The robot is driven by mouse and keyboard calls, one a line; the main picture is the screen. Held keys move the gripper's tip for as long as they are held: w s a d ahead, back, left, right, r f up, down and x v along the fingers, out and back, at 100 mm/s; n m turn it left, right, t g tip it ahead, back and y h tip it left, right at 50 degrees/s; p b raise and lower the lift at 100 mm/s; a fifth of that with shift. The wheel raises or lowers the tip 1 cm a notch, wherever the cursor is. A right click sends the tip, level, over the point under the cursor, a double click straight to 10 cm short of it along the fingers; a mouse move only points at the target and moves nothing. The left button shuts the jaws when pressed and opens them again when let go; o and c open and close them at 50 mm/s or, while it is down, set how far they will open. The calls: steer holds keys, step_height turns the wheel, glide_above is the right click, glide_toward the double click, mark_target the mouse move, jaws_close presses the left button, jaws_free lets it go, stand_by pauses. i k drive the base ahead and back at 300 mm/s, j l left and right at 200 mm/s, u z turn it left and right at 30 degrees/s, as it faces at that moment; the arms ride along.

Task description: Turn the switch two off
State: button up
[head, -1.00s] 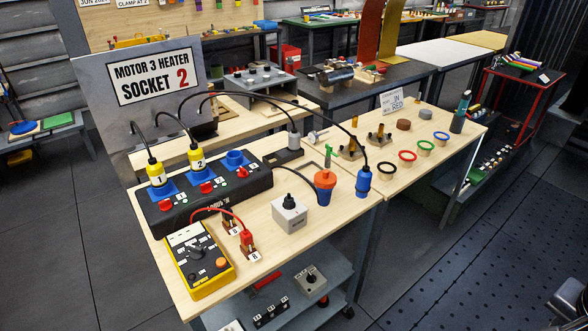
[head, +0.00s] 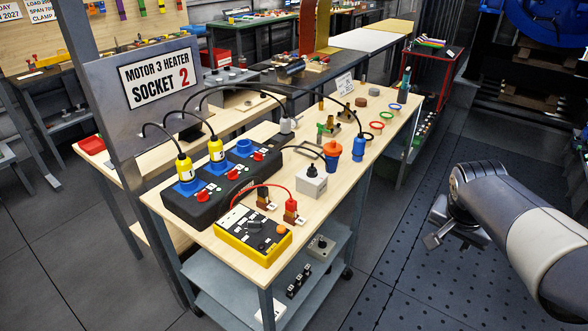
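A black socket box (head: 180,211) lies on the wooden bench top. It carries blue sockets with a red rotary switch in front of each. Switch two, the middle red switch (head: 233,175), is in front of the socket with the second yellow plug (head: 216,149). Its setting is too small to read. The first red switch (head: 203,195) is to its lower left by the first yellow plug (head: 184,168). The third red switch (head: 258,156) is by an empty blue socket (head: 245,147). My gripper (head: 432,241) is at the right, well away from the box, partly hidden by my wrist.
A grey switch cube (head: 310,182), an orange-and-blue connector (head: 333,155) and a blue plug (head: 359,147) stand to the right. Black cables arch above the box from the sign panel (head: 157,78). Open floor lies right of the bench.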

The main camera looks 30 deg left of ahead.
mark_target(233, 175)
steer(key=k+j, duration=0.1)
steer(key=j, duration=0.4)
steer(key=k+j+u, duration=0.1)
steer(key=j, duration=0.35)
steer(key=k+j, duration=0.15)
steer(key=j, duration=0.35)
steer(key=k+j+u, duration=0.1)
steer(key=j, duration=0.4)
steer(key=i+j, duration=0.35)
steer(key=i+j+u, duration=0.1)
steer(key=i+j, duration=0.2)
steer(key=j, duration=0.25)
